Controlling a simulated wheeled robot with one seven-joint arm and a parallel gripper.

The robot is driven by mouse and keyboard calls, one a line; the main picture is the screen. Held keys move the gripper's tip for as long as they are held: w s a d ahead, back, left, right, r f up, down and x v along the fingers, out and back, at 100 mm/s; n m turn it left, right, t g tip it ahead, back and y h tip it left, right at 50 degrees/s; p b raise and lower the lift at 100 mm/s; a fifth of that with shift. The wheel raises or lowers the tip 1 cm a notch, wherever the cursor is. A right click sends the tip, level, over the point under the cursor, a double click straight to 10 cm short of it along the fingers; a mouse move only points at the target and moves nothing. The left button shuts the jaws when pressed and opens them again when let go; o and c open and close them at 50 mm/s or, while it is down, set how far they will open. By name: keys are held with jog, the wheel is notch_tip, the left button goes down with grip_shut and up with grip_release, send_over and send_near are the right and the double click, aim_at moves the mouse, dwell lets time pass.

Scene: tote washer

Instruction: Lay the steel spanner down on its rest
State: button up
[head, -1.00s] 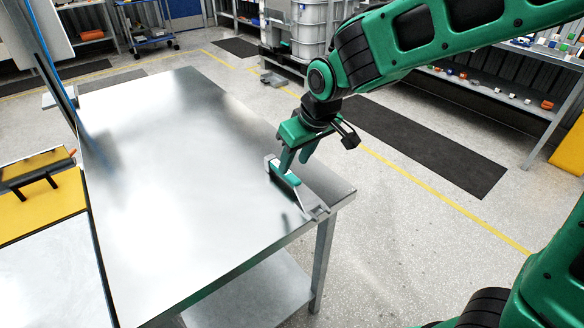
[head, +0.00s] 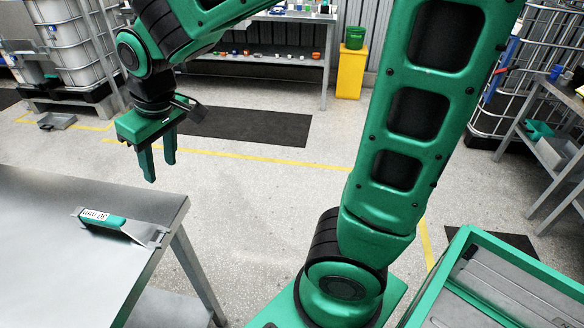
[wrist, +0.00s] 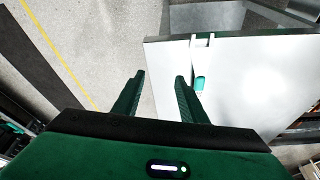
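The spanner's green grip also shows in the wrist view (wrist: 199,83), near the table edge. My gripper (head: 160,172) is open and empty, above and apart from the spanner.
The steel table top (head: 70,270) is otherwise clear where it shows. A green-rimmed tray (head: 455,255) stands at the lower right, by my base. Shelving and a yellow bin (head: 350,72) stand at the back, with open floor between.

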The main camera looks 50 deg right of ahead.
jog(key=s+d+m+g+h, duration=0.1)
jog(key=s+d+m, duration=0.55)
jog(key=d, duration=0.85)
jog(key=s+d+f+m+g, duration=0.1)
jog(key=s+d, duration=0.3)
jog(key=s, duration=0.4)
jog(key=s+d+f+m+g, duration=0.1)
jog(key=s+d+f+m, duration=0.1)
jog(key=s, duration=0.7)
jog(key=d+m, duration=0.1)
jog(key=d, duration=0.1)
jog(key=shift+d+g, duration=0.3)
jog(key=shift+d, duration=0.05)
jog(key=shift+w+f, duration=0.25)
jog(key=shift+w, duration=0.4)
